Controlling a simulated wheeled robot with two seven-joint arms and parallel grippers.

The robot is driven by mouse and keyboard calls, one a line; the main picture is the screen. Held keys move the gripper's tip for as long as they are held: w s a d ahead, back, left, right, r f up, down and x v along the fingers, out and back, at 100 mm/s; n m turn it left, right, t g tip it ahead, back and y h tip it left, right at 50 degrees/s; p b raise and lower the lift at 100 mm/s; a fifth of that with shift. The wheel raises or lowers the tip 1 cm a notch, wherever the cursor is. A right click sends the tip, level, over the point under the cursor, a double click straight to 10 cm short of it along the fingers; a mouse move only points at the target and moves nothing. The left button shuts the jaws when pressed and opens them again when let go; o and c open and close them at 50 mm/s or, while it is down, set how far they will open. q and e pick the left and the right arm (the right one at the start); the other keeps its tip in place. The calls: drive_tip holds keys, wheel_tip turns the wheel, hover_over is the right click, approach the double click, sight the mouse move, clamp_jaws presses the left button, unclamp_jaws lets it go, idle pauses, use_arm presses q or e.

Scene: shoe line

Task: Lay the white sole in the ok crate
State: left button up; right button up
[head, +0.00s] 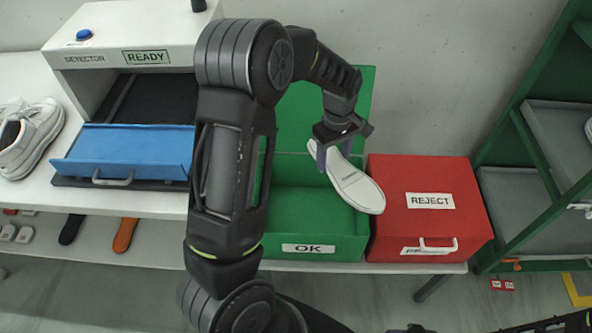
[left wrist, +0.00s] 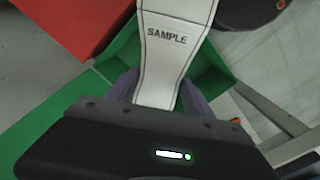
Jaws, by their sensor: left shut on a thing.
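The white sole (head: 355,187) is held by my left gripper (head: 334,150) above the right part of the ok crate. My left gripper is shut on the sole at its narrow part, and the sole tilts down to the right. In the left wrist view the sole (left wrist: 172,45), marked SAMPLE, sits between the two fingers (left wrist: 158,90). The ok crate (head: 308,247) is green with its lid standing open at the back, and the part of its inside in view looks empty. The sole's lower end overlaps the crate's right rim in the head view. My right gripper cannot be made out.
A red reject box (head: 428,208) stands closed directly right of the ok crate. The detector (head: 130,50) with a blue flap (head: 125,152) reads READY at left. White shoes (head: 28,138) sit at the far left. A green rack (head: 535,130) stands at right.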

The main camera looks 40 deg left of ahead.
use_arm(q)
drive_tip(key=s+a+f+n+b, duration=0.1)
drive_tip(key=s+a+f+n, duration=0.3)
drive_tip(key=a+f+n, duration=0.3)
drive_tip(key=a+n, duration=0.2)
drive_tip(key=n, duration=0.2)
drive_tip(key=shift+s+f, duration=0.15)
drive_tip(key=shift+s, duration=0.15)
drive_tip(key=b, duration=1.9)
hover_over(296, 221)
wheel_tip(296, 221, down, 26)
drive_tip(key=o, duration=1.7)
